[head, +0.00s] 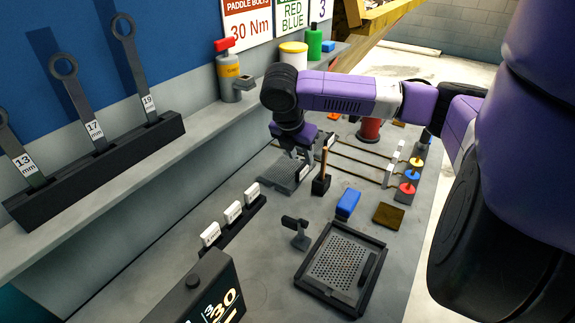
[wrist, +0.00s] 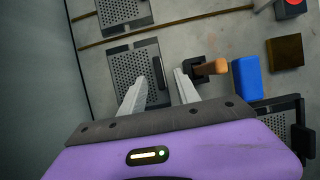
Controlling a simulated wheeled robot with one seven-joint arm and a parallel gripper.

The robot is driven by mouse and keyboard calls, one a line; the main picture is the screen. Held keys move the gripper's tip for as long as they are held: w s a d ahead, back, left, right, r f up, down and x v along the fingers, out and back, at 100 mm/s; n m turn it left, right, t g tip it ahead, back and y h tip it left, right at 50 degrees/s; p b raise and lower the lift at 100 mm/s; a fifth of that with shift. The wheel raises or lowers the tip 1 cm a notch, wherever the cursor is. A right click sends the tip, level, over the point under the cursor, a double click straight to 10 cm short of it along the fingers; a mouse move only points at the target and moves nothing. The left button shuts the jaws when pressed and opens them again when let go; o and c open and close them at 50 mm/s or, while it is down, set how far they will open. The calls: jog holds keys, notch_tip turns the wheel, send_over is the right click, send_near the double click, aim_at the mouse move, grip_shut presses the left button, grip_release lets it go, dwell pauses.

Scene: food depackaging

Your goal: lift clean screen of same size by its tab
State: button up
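A flat grey perforated screen (head: 280,176) lies on the bench under my gripper. In the wrist view, this screen (wrist: 125,69) has a dark tab or bar (wrist: 158,72) along its right side. My gripper (wrist: 158,88) is open, its two pale fingers apart, with the dark bar seen between and beyond them. Whether the fingers touch it cannot be told. A second perforated screen (wrist: 118,11) lies farther off. Another perforated screen (head: 340,262) with a dark bar sits in a black frame (head: 313,291) at the front.
A wooden-handled tool in a black holder (head: 321,185) stands close right of the near screen. A blue block (head: 348,203) and brown pad (head: 389,215) lie beyond it. Thin rods (head: 350,156) cross the bench. White cards (head: 233,212) stand on a rack at left.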

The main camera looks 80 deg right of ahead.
aim_at(302, 166)
jog(key=shift+w+p+x, duration=0.1)
jog(key=shift+p+x, duration=0.3)
jog(key=shift+x, duration=1.4)
jog(key=shift+w+p+x, duration=0.15)
jog(key=shift+p+x, duration=0.25)
jog(key=shift+x, duration=1.35)
grip_shut()
